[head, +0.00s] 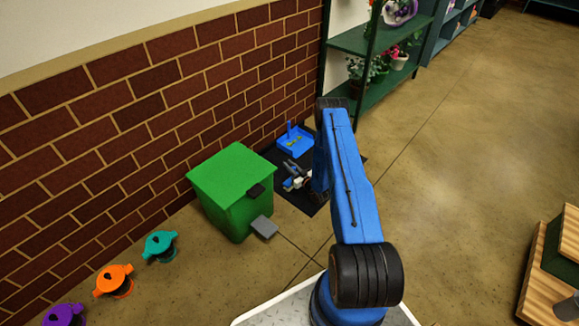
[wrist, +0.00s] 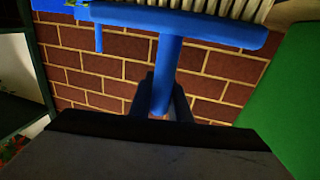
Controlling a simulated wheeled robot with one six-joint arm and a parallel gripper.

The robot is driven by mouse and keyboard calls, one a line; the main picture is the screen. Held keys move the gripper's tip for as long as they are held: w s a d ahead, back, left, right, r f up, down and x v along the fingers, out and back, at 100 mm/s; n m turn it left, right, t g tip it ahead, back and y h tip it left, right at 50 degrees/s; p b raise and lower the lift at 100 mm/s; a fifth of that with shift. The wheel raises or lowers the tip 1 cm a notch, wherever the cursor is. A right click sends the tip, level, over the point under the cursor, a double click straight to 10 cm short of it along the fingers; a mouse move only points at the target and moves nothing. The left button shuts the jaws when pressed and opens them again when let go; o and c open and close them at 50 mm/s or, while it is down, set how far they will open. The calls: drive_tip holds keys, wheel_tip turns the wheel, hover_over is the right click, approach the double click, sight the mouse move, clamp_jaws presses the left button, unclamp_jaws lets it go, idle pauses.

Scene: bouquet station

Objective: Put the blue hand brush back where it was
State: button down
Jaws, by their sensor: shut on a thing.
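The blue hand brush (wrist: 205,25) fills the top of the wrist view, with pale bristles along its upper edge. My gripper (wrist: 163,98) is shut on its blue handle, with a dark finger on each side. In the head view my gripper is low over the dark mat (head: 316,196), mostly hidden behind my blue arm. Small pale and blue parts there are too small to tell apart clearly. A blue dustpan (head: 294,145) with yellow-green bits sits at the mat's far end by the wall. Part of it shows in the wrist view (wrist: 60,8).
A green pedal bin (head: 228,185) stands left of the mat. The brick wall (head: 150,125) runs behind. A green shelf rack (head: 350,42) with flowers stands beyond the mat. Purple, orange and teal objects (head: 160,245) line the wall. Floor to the right is open.

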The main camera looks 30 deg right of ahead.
drive_tip(key=c, duration=1.7)
unclamp_jaws()
drive_tip(key=shift+f, duration=0.1)
drive_tip(key=shift+o, duration=0.2)
